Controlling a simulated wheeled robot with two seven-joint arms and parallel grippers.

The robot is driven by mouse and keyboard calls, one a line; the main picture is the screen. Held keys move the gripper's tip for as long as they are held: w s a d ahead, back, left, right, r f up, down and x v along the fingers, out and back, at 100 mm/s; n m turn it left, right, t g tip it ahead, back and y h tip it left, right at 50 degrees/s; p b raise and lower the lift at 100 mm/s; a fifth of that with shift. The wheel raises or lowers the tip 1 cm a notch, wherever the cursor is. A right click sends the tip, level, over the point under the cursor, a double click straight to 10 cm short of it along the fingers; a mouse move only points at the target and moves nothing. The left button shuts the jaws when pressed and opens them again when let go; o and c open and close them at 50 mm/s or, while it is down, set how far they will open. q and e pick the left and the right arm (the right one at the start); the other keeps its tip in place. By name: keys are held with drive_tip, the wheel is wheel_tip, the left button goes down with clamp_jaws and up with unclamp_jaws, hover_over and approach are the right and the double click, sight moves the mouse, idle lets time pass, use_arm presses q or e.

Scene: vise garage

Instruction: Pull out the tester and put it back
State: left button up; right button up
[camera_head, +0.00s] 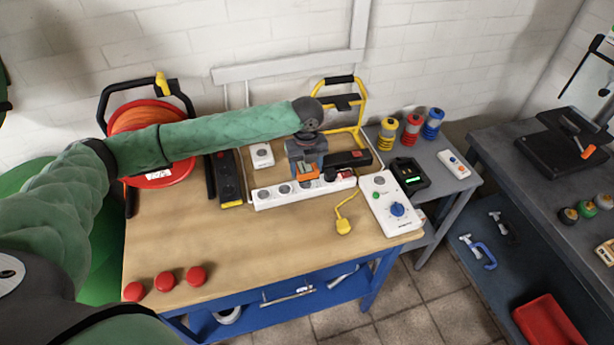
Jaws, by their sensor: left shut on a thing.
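A small orange tester (308,174) is at the white power strip (268,199) on the wooden workbench. My left gripper (306,162) reaches in from the left above the strip, points down and is shut on the tester. The gripper covers the tester's upper part. I cannot tell whether the tester is seated in a socket or just above it. The strip has several round sockets, with free ones to the left of the tester. My right gripper is not in view.
A white box with a blue knob (397,209) stands right of the strip. A yellow plug (343,226) lies in front. A black strip (229,176) and an orange cable reel (148,119) are left. Three red buttons (165,280) sit front left. The bench middle is clear.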

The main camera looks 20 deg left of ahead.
use_arm(q)
drive_tip(key=shift+r+p, duration=0.65)
drive_tip(key=shift+r, duration=0.2)
